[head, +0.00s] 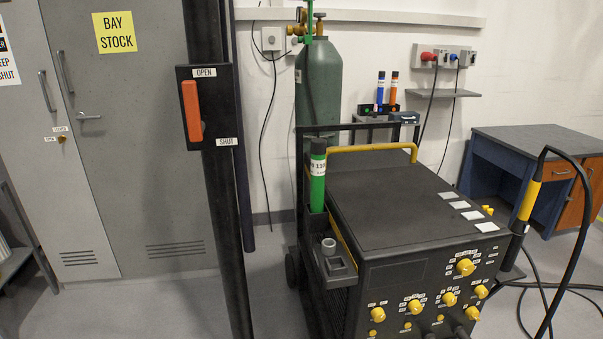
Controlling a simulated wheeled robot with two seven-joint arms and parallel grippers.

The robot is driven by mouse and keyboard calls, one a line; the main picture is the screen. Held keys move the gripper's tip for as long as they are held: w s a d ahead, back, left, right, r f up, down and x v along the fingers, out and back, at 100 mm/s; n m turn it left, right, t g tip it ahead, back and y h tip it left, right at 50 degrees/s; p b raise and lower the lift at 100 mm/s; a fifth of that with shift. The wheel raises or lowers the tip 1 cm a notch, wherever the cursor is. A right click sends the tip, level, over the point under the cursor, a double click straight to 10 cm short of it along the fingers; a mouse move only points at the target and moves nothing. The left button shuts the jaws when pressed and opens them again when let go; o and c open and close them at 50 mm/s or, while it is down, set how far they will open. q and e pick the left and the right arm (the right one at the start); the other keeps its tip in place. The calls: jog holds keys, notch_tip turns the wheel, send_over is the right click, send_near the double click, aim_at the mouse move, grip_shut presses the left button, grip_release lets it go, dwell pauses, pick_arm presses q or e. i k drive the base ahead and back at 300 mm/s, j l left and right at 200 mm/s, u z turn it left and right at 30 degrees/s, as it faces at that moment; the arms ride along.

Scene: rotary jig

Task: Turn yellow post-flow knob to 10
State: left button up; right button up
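The black welding machine (385,195) stands at the lower right with its front panel tilted toward me. The panel carries several yellow knobs of different sizes. The largest ones include an upper knob (466,267), a left knob (415,307), a middle knob (450,298) and a right knob (482,291). Small white labels ring them, but they are too small to read, so I cannot tell which is the post-flow knob or where it points. The lower panel is cut off by the picture's edge. Neither of my grippers is in view.
A black post with an orange-handled switch box (207,107) stands left of the machine. A green gas cylinder (319,88) is behind it. A torch with a yellow grip (529,200) and black cable hang at the panel's right. A blue workbench (530,165) stands farther right.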

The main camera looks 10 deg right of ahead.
aim_at(450, 299)
jog(key=z, duration=1.25)
